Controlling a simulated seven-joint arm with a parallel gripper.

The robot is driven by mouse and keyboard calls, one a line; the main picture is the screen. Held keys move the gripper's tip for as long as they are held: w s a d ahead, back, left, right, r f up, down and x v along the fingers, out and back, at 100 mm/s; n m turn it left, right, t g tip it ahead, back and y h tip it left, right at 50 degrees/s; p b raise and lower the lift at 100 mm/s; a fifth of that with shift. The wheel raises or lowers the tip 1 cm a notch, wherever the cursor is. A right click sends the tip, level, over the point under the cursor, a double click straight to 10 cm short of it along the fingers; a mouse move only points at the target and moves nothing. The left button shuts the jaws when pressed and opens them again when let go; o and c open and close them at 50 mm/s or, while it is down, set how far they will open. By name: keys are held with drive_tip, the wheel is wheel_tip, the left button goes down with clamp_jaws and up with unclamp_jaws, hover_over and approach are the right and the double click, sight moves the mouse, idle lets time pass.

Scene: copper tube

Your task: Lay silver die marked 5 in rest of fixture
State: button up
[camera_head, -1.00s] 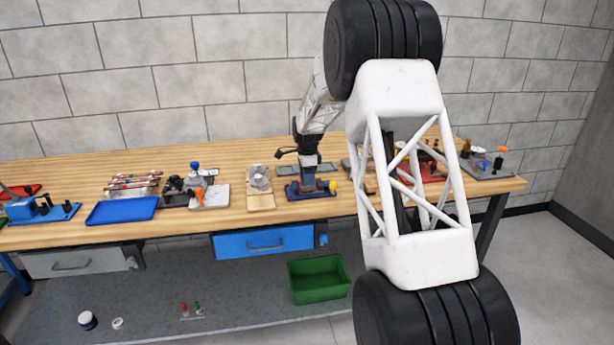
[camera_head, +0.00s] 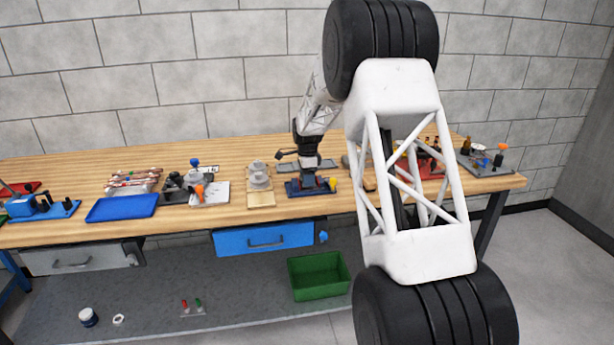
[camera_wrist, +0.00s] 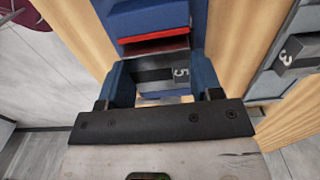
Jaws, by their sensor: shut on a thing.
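The silver die marked 5 (camera_wrist: 150,74) is between the two finger pads of my gripper (camera_wrist: 162,82) in the wrist view, its 5 on the right end. My gripper is shut on it. A blue block with a red strip (camera_wrist: 153,38), which seems to be part of the fixture, lies just beyond the die. I cannot tell whether the die touches it. In the head view my gripper (camera_head: 309,176) points down over the blue fixture base (camera_head: 294,190), which has a yellow knob (camera_head: 333,184) at its right. The die is hidden there.
A grey die marked 3 (camera_wrist: 297,52) lies at the right of the wrist view. A stepped grey piece on a tan plate (camera_head: 261,200) stands left of the blue fixture. A blue tray (camera_head: 122,207) lies farther left. Bare wood lies along the bench front.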

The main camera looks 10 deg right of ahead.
drive_tip(key=shift+f, duration=0.25)
drive_tip(key=o, duration=1.3)
drive_tip(key=shift+r, duration=3.9)
drive_tip(key=shift+r, duration=0.1)
